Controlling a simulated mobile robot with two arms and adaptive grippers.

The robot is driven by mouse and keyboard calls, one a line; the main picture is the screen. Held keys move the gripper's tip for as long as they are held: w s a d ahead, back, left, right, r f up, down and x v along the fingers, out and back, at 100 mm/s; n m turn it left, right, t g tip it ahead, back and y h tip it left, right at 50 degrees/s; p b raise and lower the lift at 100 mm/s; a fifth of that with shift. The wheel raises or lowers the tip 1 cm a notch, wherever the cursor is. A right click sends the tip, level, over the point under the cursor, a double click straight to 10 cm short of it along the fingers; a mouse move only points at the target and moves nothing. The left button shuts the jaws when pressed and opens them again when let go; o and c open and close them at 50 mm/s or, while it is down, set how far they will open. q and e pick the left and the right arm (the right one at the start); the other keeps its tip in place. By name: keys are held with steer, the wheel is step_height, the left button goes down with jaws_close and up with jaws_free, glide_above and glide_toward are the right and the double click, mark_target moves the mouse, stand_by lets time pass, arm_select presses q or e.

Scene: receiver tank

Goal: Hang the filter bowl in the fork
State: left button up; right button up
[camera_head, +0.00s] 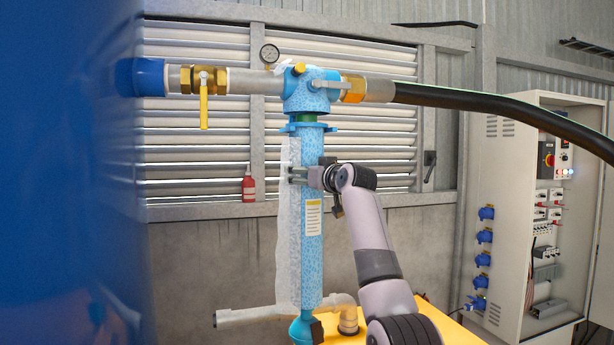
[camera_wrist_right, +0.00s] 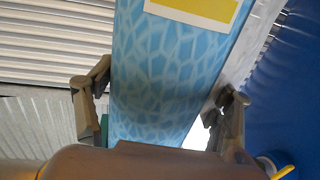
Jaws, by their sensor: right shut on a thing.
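The filter bowl (camera_head: 313,260) is a long, upright blue speckled tube with a pale label, in the middle of the head view. Its collar with side lugs sits just under the blue filter head (camera_head: 306,92), with a green band (camera_head: 305,117) between them. My right gripper (camera_head: 300,174) is shut on the upper part of the tube. In the right wrist view, the fingers of my right gripper (camera_wrist_right: 160,105) lie on both sides of the blue bowl (camera_wrist_right: 165,75), below its label. I cannot make out the fork clearly. My left gripper is not in view.
A pipe with a yellow-handled valve (camera_head: 204,95) and a gauge (camera_head: 269,54) runs left of the head; a black hose (camera_head: 490,103) runs right. A blue tank (camera_head: 70,180) fills the left side. An open cabinet (camera_head: 510,210) stands right.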

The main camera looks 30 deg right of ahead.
steer(key=shift+s+r, duration=0.15)
steer(key=shift+r, duration=0.25)
steer(key=o, duration=1.9)
steer(key=shift+s+a, duration=0.2)
steer(key=shift+s, duration=0.1)
steer(key=shift+o, duration=0.6)
steer(key=shift+w+d+f, duration=0.1)
steer(key=shift+w+f, duration=0.35)
steer(key=shift+f, duration=0.4)
steer(key=s+a+r+b, duration=0.1)
steer(key=s+b, duration=0.9)
steer(key=s, duration=0.1)
steer(key=shift+s+b, duration=0.25)
steer(key=shift+b, duration=0.1)
